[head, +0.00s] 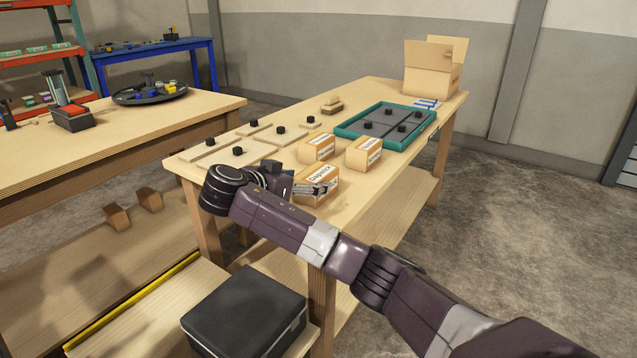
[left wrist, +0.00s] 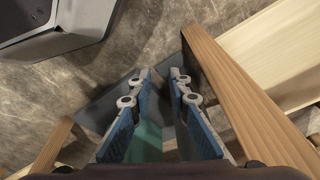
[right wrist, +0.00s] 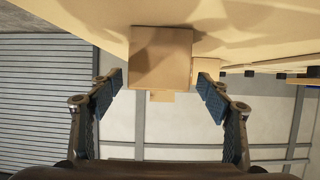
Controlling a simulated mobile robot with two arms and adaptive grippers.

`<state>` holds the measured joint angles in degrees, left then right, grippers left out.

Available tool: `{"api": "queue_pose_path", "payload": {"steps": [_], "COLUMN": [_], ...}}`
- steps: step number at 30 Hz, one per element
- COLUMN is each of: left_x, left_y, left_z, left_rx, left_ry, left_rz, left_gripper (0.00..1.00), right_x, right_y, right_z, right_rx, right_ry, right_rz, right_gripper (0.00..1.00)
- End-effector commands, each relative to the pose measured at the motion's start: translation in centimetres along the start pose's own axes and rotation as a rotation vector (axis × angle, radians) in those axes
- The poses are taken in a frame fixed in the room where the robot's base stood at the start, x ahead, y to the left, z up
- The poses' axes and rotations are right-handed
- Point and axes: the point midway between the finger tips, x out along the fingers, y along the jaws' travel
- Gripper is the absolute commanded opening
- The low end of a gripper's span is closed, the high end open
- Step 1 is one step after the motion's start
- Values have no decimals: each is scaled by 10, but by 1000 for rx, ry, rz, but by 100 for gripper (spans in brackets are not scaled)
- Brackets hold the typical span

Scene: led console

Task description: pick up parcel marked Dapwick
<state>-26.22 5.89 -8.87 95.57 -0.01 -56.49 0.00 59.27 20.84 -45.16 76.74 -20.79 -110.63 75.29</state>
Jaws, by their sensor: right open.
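The parcel marked Dapwick (head: 319,174) is a small tan box with a white label, near the front of the wooden table. My right gripper (head: 312,188) is at its near side, its fingers covering part of the box. In the right wrist view, a tan box (right wrist: 160,58) lies ahead between the tips of my open right gripper (right wrist: 160,84), with room on both sides. My left gripper (left wrist: 161,75) shows only in the left wrist view, over the floor; its fingers are slightly apart with nothing between them.
Two similar labelled parcels (head: 316,149) (head: 364,154) stand just behind. A green-rimmed tray (head: 345,132) with black knobs and an open carton (head: 432,78) are farther back. Knobbed boards (head: 205,150) lie at the left. A black case (head: 245,310) sits low in front.

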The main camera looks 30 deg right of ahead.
Motion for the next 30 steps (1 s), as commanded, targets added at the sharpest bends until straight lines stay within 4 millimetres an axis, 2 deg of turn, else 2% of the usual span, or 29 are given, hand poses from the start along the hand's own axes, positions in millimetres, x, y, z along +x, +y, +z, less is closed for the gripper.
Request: {"api": "queue_pose_path", "payload": {"steps": [9,19,30], "left_x": [-8,-10,-10], "left_y": [0,-1,-1], "left_z": [-6,-9,-8], "left_rx": [-1,-1,-1], "left_ry": [6,10,9], "left_rz": [0,-1,-1], "left_gripper": [17,17,17], "right_x": [45,51,50], "right_y": [2,2,2], "right_z": [4,4,4], "right_rx": [-1,0,-1], "right_ry": [1,0,-1], "right_rz": [4,1,2], "right_gripper": [71,70,29]}}
